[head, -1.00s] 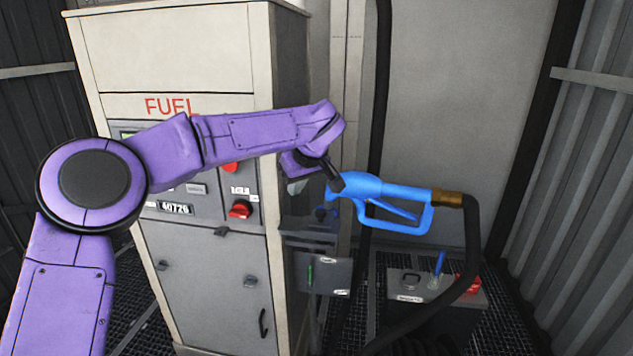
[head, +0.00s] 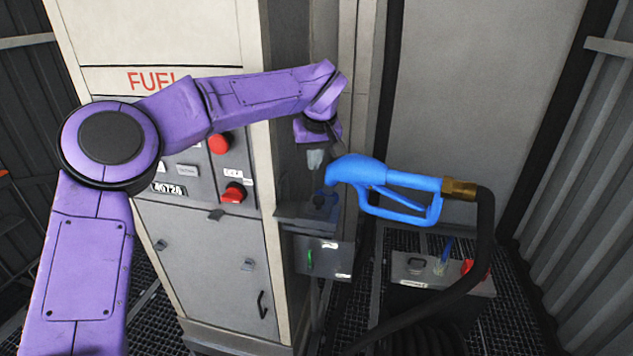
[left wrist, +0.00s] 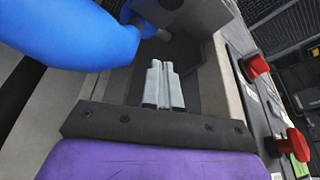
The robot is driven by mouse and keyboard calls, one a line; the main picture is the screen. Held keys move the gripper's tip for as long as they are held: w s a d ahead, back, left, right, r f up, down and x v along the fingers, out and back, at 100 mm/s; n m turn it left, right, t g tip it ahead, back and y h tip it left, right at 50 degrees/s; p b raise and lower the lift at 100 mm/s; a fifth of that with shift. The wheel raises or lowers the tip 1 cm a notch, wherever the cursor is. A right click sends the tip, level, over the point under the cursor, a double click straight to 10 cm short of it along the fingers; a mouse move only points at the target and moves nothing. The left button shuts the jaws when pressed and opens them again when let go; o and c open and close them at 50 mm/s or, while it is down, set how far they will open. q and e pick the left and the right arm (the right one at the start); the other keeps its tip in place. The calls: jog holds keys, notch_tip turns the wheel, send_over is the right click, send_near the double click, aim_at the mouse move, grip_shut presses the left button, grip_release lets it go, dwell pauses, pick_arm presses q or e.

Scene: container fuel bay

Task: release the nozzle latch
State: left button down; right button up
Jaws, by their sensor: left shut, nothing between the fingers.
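The blue fuel nozzle (head: 385,185) sits at the right side of the pump with its spout end toward the holder (head: 322,205). A brass fitting (head: 459,189) joins it to the black hose. Its latch cannot be made out clearly. My left gripper (head: 315,160) is just left of the nozzle's front end, pointing down. In the left wrist view its two grey fingers (left wrist: 163,85) are together and empty, and the blue nozzle body (left wrist: 75,35) fills the upper left, apart from the fingertips. My right gripper is not in view.
The pump cabinet (head: 215,265) with red knobs (head: 234,193) stands on the left. A small plate with a green mark (head: 323,257) hangs below the holder. The black hose (head: 484,235) loops down right. A grey box (head: 440,275) stands behind it.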

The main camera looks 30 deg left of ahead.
aim_at(320, 200)
pick_arm(q)
jog(key=p+x, duration=0.1)
jog(key=x, duration=0.4)
jog(key=shift+f, duration=0.25)
jog(key=s+d+p, duration=0.1)
jog(key=s+d, duration=0.1)
jog(key=s, duration=0.1)
jog(key=shift+d, duration=0.15)
jog(key=shift+d+f, duration=0.15)
jog(key=shift+d, duration=0.05)
jog(key=shift+f, duration=0.1)
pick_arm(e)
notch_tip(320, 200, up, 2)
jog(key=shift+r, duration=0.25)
